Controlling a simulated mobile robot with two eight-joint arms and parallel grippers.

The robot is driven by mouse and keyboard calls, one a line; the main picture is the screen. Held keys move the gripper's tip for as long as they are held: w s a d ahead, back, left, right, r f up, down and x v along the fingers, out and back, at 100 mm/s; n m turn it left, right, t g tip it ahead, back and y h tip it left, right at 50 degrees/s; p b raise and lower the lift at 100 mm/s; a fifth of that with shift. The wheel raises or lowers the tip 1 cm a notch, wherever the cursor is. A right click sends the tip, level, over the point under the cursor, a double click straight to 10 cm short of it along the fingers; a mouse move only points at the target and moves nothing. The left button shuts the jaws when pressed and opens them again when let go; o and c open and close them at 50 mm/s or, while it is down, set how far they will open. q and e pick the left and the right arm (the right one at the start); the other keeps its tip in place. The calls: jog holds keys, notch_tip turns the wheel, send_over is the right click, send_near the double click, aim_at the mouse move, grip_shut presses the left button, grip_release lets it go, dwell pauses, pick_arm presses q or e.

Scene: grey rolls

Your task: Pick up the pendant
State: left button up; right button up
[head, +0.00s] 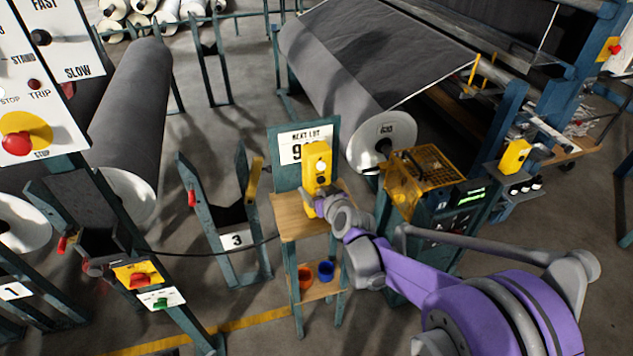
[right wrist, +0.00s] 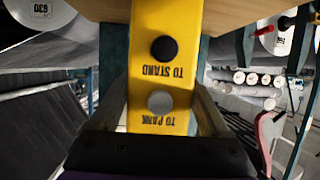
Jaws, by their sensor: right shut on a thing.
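The pendant (head: 317,160) is a yellow upright box with dark buttons, in front of a "NEXT LOT" sign at the wooden-topped stand (head: 288,222). In the right wrist view the pendant (right wrist: 163,75) fills the middle, with a black button marked "TO STAND" and a grey one marked "TO PARK", lettering upside down. My right gripper (head: 318,203) is shut on its lower part; its fingers (right wrist: 163,108) lie on both sides. I cannot tell whether the pendant touches the stand's top. My left gripper is not in view.
A yellow mesh cage (head: 425,172) on a control cabinet stands just right of the stand. The sign board (head: 283,132) is close behind. Red and blue cups (head: 326,271) sit on the lower shelf. An empty cradle marked 3 (head: 237,240) stands left; large grey rolls (head: 135,115) lie beyond.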

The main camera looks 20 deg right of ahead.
grip_shut()
